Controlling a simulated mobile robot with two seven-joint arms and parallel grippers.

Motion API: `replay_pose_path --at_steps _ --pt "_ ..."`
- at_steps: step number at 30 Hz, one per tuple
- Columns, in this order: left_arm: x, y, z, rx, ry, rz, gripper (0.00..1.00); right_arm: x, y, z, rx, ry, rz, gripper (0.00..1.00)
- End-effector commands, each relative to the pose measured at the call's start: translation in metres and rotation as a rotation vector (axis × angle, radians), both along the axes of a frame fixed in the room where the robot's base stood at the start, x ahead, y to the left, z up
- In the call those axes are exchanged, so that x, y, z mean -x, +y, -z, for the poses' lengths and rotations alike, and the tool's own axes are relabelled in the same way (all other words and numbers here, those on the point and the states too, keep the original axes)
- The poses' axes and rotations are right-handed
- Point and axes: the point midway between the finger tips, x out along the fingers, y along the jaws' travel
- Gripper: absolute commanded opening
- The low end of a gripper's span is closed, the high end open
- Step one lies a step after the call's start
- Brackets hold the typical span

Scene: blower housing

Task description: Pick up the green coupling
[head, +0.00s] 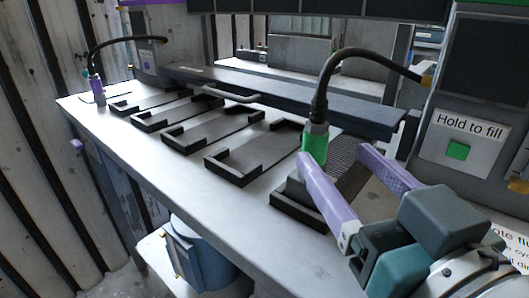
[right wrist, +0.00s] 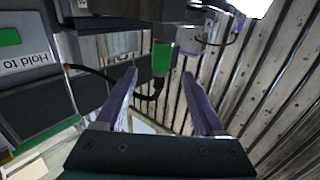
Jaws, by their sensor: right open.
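The green coupling (head: 315,143) hangs upright on the end of a black hose (head: 321,90) at the right end of the bench. It also shows in the right wrist view (right wrist: 162,58), a little beyond the fingertips and lined up with the gap between them. My right gripper (head: 337,160) has purple fingers and is open and empty. In the head view its near fingertip overlaps the lower end of the coupling; I cannot tell whether they touch. My left gripper is not in view.
The grey bench (head: 262,222) carries several black U-shaped holders (head: 236,172) in a row. A purple coupling (head: 97,88) on another hose stands at the far left. A panel with a green button (head: 458,151) is at the right. A blue drum (head: 205,262) stands below the bench.

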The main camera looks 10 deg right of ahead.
Motion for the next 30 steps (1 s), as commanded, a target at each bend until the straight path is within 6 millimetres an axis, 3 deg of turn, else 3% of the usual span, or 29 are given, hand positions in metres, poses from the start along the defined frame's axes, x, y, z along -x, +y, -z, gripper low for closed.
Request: replay_pose_path --at_steps 7,14,21,30 --pt "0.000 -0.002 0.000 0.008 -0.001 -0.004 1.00 -0.034 0.002 -0.002 0.001 -0.008 -0.002 0.71" --pt "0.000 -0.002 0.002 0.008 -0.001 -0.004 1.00 -0.052 0.003 0.000 0.000 -0.006 -0.001 0.71" --pt "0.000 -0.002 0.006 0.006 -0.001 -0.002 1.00 -0.087 0.006 0.003 0.001 -0.006 -0.001 0.71" --pt "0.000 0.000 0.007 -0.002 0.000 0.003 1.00 -0.097 0.006 0.003 0.000 -0.004 0.000 0.71"
